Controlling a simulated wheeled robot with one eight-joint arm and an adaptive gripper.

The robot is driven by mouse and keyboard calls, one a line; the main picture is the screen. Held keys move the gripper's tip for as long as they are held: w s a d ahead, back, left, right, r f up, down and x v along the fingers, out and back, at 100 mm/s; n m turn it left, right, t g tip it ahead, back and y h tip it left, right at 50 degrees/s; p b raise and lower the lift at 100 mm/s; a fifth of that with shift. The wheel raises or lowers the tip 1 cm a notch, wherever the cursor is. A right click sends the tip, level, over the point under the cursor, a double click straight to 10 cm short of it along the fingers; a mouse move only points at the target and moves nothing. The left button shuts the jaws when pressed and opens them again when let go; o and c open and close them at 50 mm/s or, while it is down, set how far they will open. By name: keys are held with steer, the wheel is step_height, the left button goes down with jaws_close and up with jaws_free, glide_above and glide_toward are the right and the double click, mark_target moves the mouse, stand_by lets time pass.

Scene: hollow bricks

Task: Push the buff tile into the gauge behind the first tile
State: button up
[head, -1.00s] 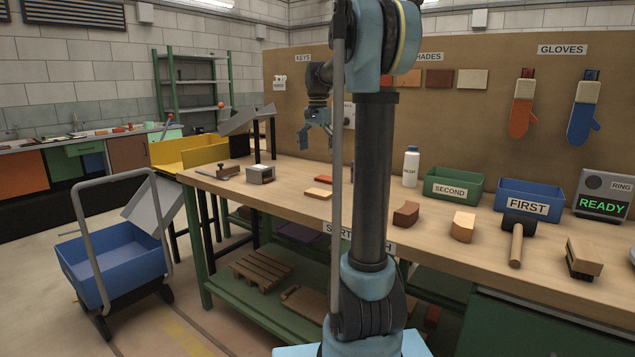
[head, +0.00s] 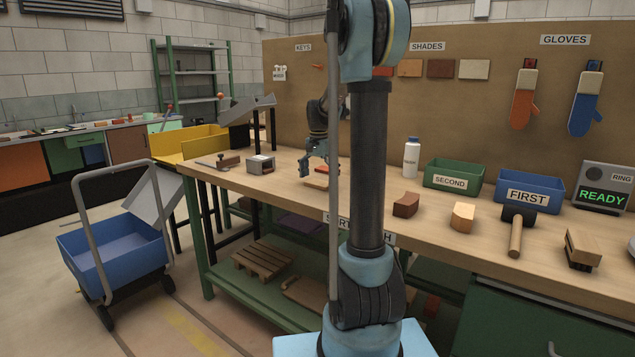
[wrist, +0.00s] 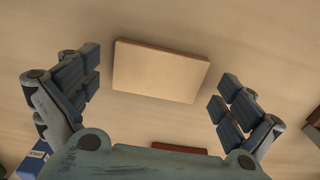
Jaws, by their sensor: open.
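The buff tile (head: 316,184) lies flat on the workbench, left of my arm's column in the head view. In the wrist view the buff tile (wrist: 160,72) lies between the two fingers, with a gap on each side. My gripper (head: 318,168) is open and points down just above it; the wrist view shows the spread fingers (wrist: 157,92) too. A small grey metal box (head: 261,164), seemingly the gauge, stands on the bench to the left. I cannot make out a first tile inside it.
A red tile (wrist: 180,150) lies close beside the buff one. A brown-handled tool (head: 228,161) sits left of the grey box. Bricks (head: 405,205), a bottle (head: 411,158), a green bin (head: 440,182) and a mallet (head: 516,232) are to the right. The bench between tile and box looks clear.

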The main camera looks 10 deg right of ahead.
mark_target(292, 180)
steer(key=shift+f, duration=0.25)
steer(key=shift+s, duration=0.1)
steer(key=c, duration=1.1)
steer(key=shift+o, duration=0.3)
steer(key=shift+w+a+f, duration=0.1)
steer(key=shift+w+a, duration=4.1)
steer(key=shift+w, duration=0.05)
steer(key=shift+c, duration=0.8)
steer(key=shift+w+a, duration=0.15)
steer(key=shift+c, duration=0.4)
steer(key=shift+w+a, duration=0.2)
steer(key=shift+c, duration=1.2)
